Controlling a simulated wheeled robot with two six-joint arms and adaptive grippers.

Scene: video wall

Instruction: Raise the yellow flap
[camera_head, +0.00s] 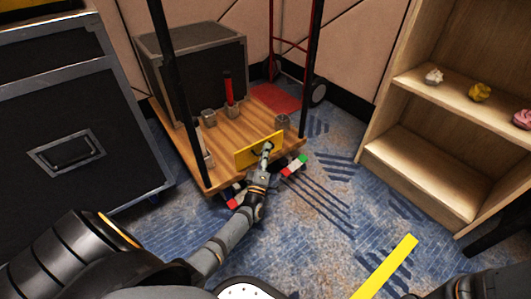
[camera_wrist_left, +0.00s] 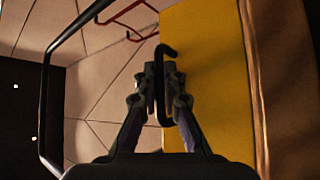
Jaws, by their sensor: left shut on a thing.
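The yellow flap (camera_head: 244,158) is at the front edge of a wooden platform cart (camera_head: 182,128). Its face looks raised above the deck edge, but I cannot tell its exact angle. My left gripper (camera_head: 266,152) is in front of the flap. In the left wrist view, the yellow flap (camera_wrist_left: 205,85) fills the right of centre, and my left gripper (camera_wrist_left: 164,88) is shut on its black hooked handle (camera_wrist_left: 166,52). The fingers hide part of the handle. My right gripper is not in view.
A black case (camera_head: 190,75) and several metal cups stand on the cart, with a red upright piece (camera_head: 229,90). Dark posts rise from the cart. A large black case (camera_head: 75,125) is at left, a wooden shelf (camera_head: 425,185) at right.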

